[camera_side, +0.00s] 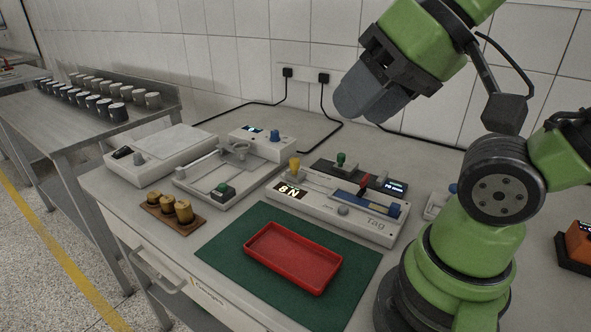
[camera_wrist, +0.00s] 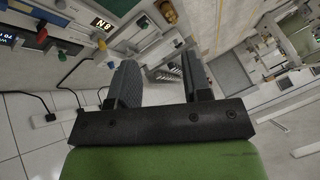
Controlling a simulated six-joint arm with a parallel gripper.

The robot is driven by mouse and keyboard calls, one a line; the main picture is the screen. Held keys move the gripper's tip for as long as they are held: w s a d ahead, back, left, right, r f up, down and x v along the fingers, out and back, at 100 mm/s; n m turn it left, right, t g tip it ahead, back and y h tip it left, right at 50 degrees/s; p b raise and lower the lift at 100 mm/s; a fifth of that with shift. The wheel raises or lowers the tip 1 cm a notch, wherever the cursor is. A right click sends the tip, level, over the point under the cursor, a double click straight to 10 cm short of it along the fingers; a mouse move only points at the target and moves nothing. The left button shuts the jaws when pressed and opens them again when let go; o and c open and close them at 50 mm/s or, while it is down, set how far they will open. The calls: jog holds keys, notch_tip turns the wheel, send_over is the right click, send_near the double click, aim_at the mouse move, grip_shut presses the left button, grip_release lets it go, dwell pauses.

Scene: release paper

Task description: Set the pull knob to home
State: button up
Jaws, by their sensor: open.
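My gripper (camera_side: 356,106) is high above the back of the bench, apart from everything. Its grey fingers are spread and empty in the wrist view (camera_wrist: 156,75). A white tester (camera_side: 335,213) with an "8 N" display stands behind the green mat. A yellow knob (camera_side: 294,164) stands up at its left end, and shows in the wrist view (camera_wrist: 167,12). I cannot tell which knob is the pull knob, as no label reads so. A green-knobbed dark unit (camera_side: 341,159) stands behind the tester.
A red tray (camera_side: 293,247) lies on the green mat (camera_side: 228,246). Brass weights (camera_side: 183,212) stand in a wooden block at the left. A white unit with a blue knob (camera_side: 275,136) and a scale (camera_side: 160,148) are at the back left. Black cables run to wall sockets.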

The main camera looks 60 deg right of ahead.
jog(key=shift+o, duration=0.4)
jog(key=w+d+m+g+h, duration=0.1)
jog(key=w+d+m+g, duration=0.1)
jog(key=w, duration=0.6)
jog(key=shift+d+r+m+h, duration=0.45)
jog(key=shift+d+m, duration=0.2)
jog(key=shift+m, duration=0.45)
jog(key=m+g+h, duration=0.5)
jog(key=m+g, duration=0.1)
jog(key=m, duration=0.6)
send_over(295, 160)
jog(key=a, duration=0.4)
notch_tip(295, 160, down, 16)
jog(key=f, duration=0.1)
jog(key=shift+y, duration=0.25)
jog(key=x, duration=0.9)
jog(key=shift+w+d+f, duration=0.2)
jog(key=shift+w, duration=0.2)
grip_shut()
